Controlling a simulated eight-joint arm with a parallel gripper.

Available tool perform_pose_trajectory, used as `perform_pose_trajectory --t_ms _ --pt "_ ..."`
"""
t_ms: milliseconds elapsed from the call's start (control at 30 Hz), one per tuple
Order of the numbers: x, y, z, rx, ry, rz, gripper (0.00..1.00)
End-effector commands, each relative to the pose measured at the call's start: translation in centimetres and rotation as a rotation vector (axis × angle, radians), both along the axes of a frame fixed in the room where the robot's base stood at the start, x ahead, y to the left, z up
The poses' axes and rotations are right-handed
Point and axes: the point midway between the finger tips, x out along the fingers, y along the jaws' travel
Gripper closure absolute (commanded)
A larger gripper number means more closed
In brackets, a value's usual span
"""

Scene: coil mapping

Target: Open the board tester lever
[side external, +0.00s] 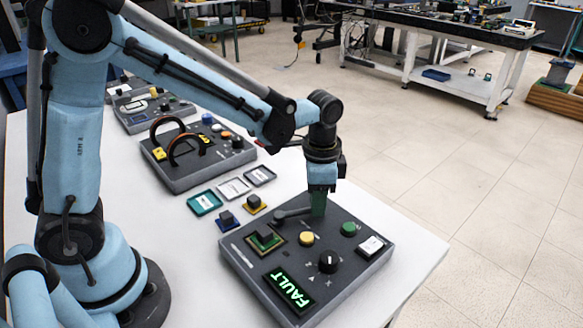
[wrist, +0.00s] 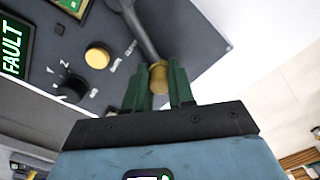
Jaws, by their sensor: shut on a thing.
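The board tester (side external: 306,255) is a dark grey box on the white table. Its grey lever (side external: 291,213) lies low along the far side of the panel. In the wrist view, the lever arm (wrist: 141,32) ends in a brass-coloured knob (wrist: 158,78). My gripper (side external: 318,207) is at the lever's right end. In the wrist view, the green fingers of my gripper (wrist: 158,85) are shut on the knob, one on each side. A dark block sits on a green board in the socket (side external: 265,238) at the panel's left. The display (side external: 290,291) reads FAULT in green.
The panel also has a yellow button (side external: 306,238), a green button (side external: 348,229), a black dial (side external: 328,262) and a white switch (side external: 370,245). Small trays (side external: 233,188) and two blocks on small boards lie behind. Another box with arched cables (side external: 190,150) stands farther back.

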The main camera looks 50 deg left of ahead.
Motion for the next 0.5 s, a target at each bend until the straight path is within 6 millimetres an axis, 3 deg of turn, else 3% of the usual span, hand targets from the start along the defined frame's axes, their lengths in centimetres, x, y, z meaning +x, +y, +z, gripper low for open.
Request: perform_pose_trajectory --t_ms 500 --pt "0.8 3.5 0.0 -0.001 0.001 0.445 1.00"
